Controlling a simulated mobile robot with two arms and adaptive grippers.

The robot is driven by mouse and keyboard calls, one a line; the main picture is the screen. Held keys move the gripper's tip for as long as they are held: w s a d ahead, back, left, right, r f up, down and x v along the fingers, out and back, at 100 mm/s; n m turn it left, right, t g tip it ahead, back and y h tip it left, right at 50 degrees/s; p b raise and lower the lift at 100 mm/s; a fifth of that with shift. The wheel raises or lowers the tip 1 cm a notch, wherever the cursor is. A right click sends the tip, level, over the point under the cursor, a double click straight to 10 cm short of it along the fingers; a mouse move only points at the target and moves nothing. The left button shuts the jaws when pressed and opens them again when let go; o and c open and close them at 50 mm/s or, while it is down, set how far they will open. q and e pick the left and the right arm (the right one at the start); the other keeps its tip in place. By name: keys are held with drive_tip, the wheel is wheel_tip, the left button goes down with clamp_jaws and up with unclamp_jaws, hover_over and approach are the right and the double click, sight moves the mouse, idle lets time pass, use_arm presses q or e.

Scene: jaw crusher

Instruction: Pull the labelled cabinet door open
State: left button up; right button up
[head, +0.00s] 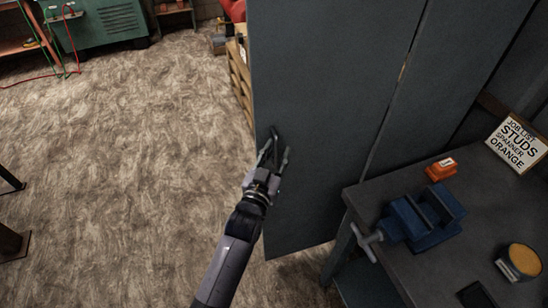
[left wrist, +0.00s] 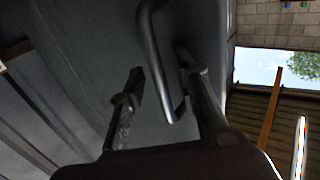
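A tall dark grey cabinet door panel (head: 325,100) fills the middle of the head view. A narrow seam with a pale sliver runs along its right side; I cannot tell how far the door stands open. No label on it is readable. My left gripper (head: 272,152) is at the panel's lower left, near its free-standing left edge. In the left wrist view, a dark bar handle (left wrist: 150,45) on the door runs between the fingers of my left gripper (left wrist: 160,68). The fingers are apart, with the bar closer to the right-hand finger. My right gripper is not in view.
A dark workbench (head: 390,190) stands right of the panel, with a blue vise (head: 425,215), an orange block (head: 441,169), a round yellow-topped item (head: 523,259) and a job list sign (head: 516,143). Wooden crates (head: 240,80) stand behind the panel's left edge. The floor (head: 130,150) to the left is clear.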

use_arm(q)
drive_tip(key=v, duration=1.2)
drive_tip(key=s+a+f+g+y, duration=0.1)
drive_tip(key=s+a+f+g, duration=0.15)
drive_tip(key=f, duration=0.85)
drive_tip(key=s+a+f+g, duration=0.1)
drive_tip(key=s+f+g, duration=0.25)
drive_tip(key=f, duration=0.75)
drive_tip(key=s+a+f+g+y, duration=0.15)
drive_tip(key=s+f, duration=0.25)
drive_tip(key=f, duration=0.7)
drive_tip(key=s+a+f+g+y, duration=0.1)
drive_tip(key=s+a+f+g, duration=0.2)
drive_tip(key=s+f, duration=0.3)
drive_tip(key=s+a+f+g, duration=0.2)
drive_tip(key=s+a+f, duration=0.4)
drive_tip(key=s, duration=0.7)
drive_tip(key=s+a+f+n+g+y, duration=0.1)
drive_tip(key=s+a+f+g, duration=0.2)
drive_tip(key=s+f, duration=0.4)
drive_tip(key=s+a, duration=0.1)
drive_tip(key=s, duration=0.2)
drive_tip(key=shift+a+g+y, duration=0.35)
drive_tip(key=shift+w+d+f, duration=0.1)
drive_tip(key=shift+d, duration=0.05)
